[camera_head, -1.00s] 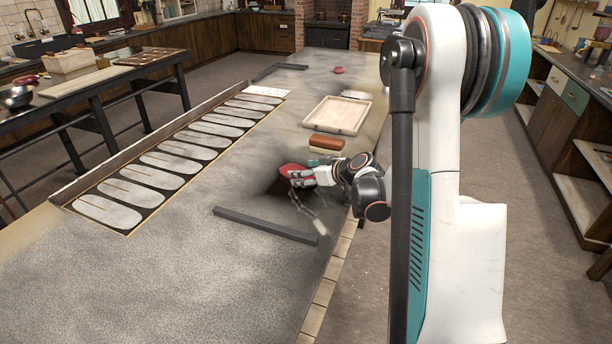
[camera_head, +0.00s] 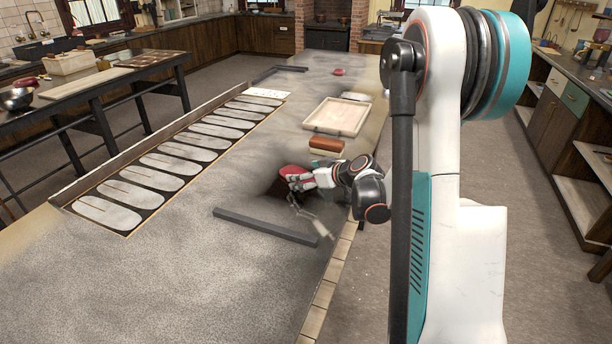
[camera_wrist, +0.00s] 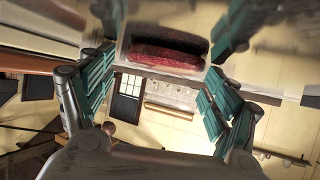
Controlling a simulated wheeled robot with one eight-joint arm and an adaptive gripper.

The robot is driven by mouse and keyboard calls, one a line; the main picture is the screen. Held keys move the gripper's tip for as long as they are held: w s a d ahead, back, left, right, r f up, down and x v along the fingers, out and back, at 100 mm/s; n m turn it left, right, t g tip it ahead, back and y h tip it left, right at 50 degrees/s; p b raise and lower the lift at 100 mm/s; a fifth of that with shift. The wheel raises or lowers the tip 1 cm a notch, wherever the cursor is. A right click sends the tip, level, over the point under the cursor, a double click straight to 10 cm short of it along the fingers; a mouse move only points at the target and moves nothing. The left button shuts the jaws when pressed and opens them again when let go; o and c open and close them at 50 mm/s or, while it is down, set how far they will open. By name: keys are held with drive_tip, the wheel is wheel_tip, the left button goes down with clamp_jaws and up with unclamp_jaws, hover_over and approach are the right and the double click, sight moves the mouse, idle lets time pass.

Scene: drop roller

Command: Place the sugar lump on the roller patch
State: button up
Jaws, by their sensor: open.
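A flat, rounded red lump (camera_head: 292,171), which looks like the sugar lump, lies by a dark patch (camera_head: 276,187) on the grey worktop. I cannot tell whether that dark patch is the roller patch. My gripper (camera_head: 300,182) is low at the worktop's right side, right at the red lump and partly covering it. In the wrist view, my gripper (camera_wrist: 160,95) is open, with teal-padded fingers spread left and right. A dark red lump (camera_wrist: 165,56) shows between or just beyond them; contact cannot be made out.
A dark bar (camera_head: 265,225) lies in front of my gripper. A reddish-brown block (camera_head: 326,144) and a pale wooden tray (camera_head: 337,116) sit behind it. A long rack of pale oval plates (camera_head: 165,166) runs along the left. The front worktop is clear.

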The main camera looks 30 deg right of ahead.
drive_tip(key=shift+r, duration=0.4)
drive_tip(key=p+v, duration=0.3)
drive_tip(key=v, duration=0.9)
drive_tip(key=shift+f, duration=0.15)
